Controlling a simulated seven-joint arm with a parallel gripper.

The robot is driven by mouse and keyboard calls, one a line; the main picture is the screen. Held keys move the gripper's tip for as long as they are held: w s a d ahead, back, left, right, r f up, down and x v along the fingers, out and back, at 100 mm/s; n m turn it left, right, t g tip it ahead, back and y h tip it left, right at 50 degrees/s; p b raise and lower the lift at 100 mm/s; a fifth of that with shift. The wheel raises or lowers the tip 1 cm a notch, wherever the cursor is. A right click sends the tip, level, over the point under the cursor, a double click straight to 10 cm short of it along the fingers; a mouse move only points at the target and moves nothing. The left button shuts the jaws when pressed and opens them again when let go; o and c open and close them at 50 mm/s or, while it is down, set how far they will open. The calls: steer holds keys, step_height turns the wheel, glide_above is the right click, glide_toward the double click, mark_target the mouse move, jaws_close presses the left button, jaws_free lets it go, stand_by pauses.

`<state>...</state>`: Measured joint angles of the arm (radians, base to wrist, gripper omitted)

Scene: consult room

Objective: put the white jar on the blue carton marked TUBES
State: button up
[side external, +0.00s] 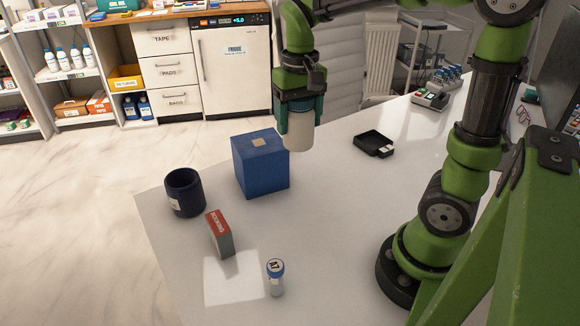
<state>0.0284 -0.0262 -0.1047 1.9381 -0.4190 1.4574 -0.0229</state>
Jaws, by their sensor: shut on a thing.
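My gripper (300,127) points down and is shut on the white jar (298,143). The jar is upright, and its upper part is hidden between the teal fingers. The blue carton (258,172) stands on the white table with a small tan patch on its top; I cannot read the word TUBES on it. The jar shows at the carton's upper right edge in the picture. I cannot tell from this one view whether any of it is over the carton's top or how high it hangs.
A black tray (373,143) lies to the right. Bare table lies between carton and tray.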

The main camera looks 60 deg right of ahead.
steer(key=shift+w+d+f, duration=0.3)
steer(key=shift+w+f, duration=0.5)
steer(key=shift+w, duration=1.3)
steer(key=shift+w+d+f, duration=0.25)
steer(key=shift+w+f, duration=0.55)
steer(key=shift+w, duration=1.35)
steer(key=shift+w+d+f, duration=0.3)
steer(key=shift+w+f, duration=0.5)
steer(key=shift+w, duration=1.3)
steer(key=shift+f, duration=0.15)
steer(key=o, duration=1.1)
steer(key=shift+c, duration=0.2)
